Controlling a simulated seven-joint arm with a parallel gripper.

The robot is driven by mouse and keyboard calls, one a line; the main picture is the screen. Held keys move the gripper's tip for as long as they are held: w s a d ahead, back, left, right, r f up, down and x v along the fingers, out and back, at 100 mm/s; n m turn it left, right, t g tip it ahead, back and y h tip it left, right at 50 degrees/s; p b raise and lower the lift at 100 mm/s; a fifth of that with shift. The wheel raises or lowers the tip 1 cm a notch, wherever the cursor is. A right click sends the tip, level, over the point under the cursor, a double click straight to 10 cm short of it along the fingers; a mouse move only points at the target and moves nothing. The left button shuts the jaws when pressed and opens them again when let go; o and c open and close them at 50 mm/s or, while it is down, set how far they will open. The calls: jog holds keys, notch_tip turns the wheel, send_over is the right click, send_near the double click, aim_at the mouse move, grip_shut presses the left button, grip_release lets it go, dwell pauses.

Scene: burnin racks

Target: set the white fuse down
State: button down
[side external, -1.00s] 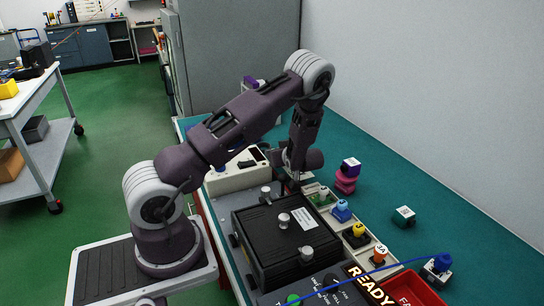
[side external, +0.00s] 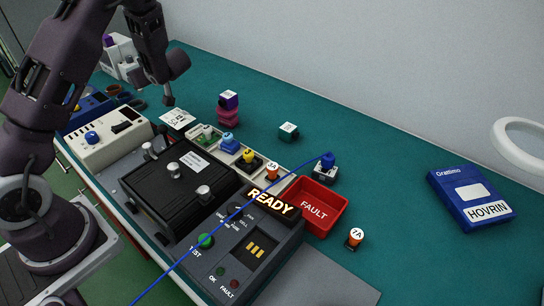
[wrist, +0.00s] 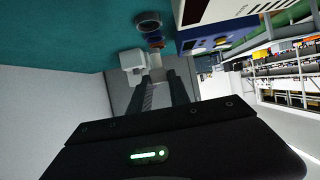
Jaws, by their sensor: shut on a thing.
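My gripper (side external: 168,99) points down over the far end of the bench, close above a white printed card (side external: 177,118). In the wrist view its two dark fingers (wrist: 156,78) are close together and closed. A small pale shape (wrist: 155,60) shows at the fingertips; I take it for the white fuse, though its outline is unclear. In the side view the fuse cannot be made out at the dark fingertips. I cannot tell whether it touches the card or the bench.
A fuse rack with blue (side external: 229,140), yellow (side external: 248,157) and orange (side external: 272,168) fuses stands right of the card. A black lidded box (side external: 182,187) is in front. Stacked purple and pink pieces (side external: 228,108) and a green-sided cube (side external: 288,131) stand behind. The rear bench is mostly clear.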

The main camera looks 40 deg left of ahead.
notch_tip(320, 180, up, 5)
jog(key=w+d+m+t+h, duration=0.2)
jog(key=w+d+m+t, duration=0.45)
jog(key=w+d, duration=0.8)
jog(key=w+d+f+m+t+h, duration=0.1)
jog(key=w+d+m+t+h, duration=0.2)
jog(key=d, duration=0.9)
jog(key=d+m+t+h, duration=0.2)
jog(key=d+m+h, duration=0.15)
jog(key=d, duration=0.85)
jog(key=s+d+m+t+h, duration=0.1)
jog(key=s+d+m+h, duration=0.25)
jog(key=d, duration=0.75)
jog(key=s+d+m+h, duration=0.3)
jog(key=d+m, duration=0.1)
jog(key=d, duration=0.8)
jog(key=s+d+r+m+g+h, duration=0.1)
jog(key=s+d+m+g+h, duration=0.45)
jog(key=s+d, duration=1.05)
jog(key=f, duration=0.5)
jog(key=w+f+t, duration=0.1)
jog(key=f, duration=0.4)
jog(key=d+f+m+t+h, duration=0.1)
jog(key=f, duration=0.4)
jog(key=shift+w, duration=0.3)
